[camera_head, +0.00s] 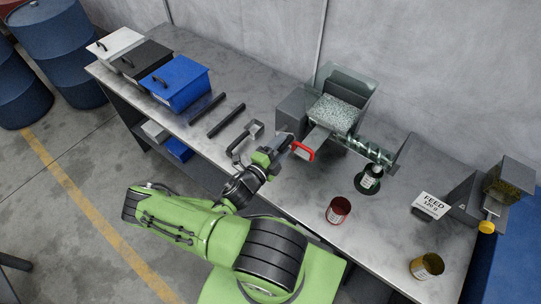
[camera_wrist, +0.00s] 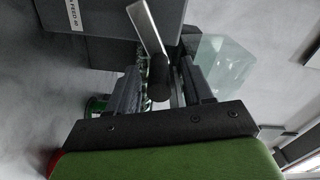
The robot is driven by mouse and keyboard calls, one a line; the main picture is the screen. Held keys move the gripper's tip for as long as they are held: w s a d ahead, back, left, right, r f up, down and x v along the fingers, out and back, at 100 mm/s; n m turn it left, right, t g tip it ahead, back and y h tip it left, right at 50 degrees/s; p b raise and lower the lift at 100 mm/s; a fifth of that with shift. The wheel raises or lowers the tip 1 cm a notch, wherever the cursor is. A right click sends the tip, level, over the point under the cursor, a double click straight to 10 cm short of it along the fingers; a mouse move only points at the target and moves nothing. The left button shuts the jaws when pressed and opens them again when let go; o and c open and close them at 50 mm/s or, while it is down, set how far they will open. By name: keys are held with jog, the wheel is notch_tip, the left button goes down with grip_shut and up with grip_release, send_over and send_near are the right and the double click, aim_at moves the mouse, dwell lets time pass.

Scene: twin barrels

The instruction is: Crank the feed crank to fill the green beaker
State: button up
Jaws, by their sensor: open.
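The feed crank shows in the wrist view as a flat metal arm (camera_wrist: 148,27) with a black knob (camera_wrist: 158,78). My gripper (camera_wrist: 160,85) is open, with one finger on each side of the knob; I cannot tell whether either finger touches it. In the head view my gripper (camera_head: 284,146) is at the left side of the feeder (camera_head: 293,108), and the crank is hard to make out there. The green beaker (camera_head: 372,177) stands upright on a dark disc below the auger (camera_head: 366,151). It also shows partly in the wrist view (camera_wrist: 97,105). Its fill is unclear.
A red handle (camera_head: 303,151) is close to my gripper. The hopper holds pale pellets (camera_head: 335,114). A red beaker (camera_head: 338,210), a yellow beaker (camera_head: 426,266) and a "FEED 120 g" sign (camera_head: 431,205) stand on the right. A metal bracket (camera_head: 244,141) and black bars (camera_head: 226,120) lie left.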

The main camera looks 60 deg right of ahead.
jog(key=w+a+b, duration=0.2)
jog(key=a, duration=1.2)
jog(key=shift+w+a, duration=0.2)
jog(key=shift+a, duration=0.1)
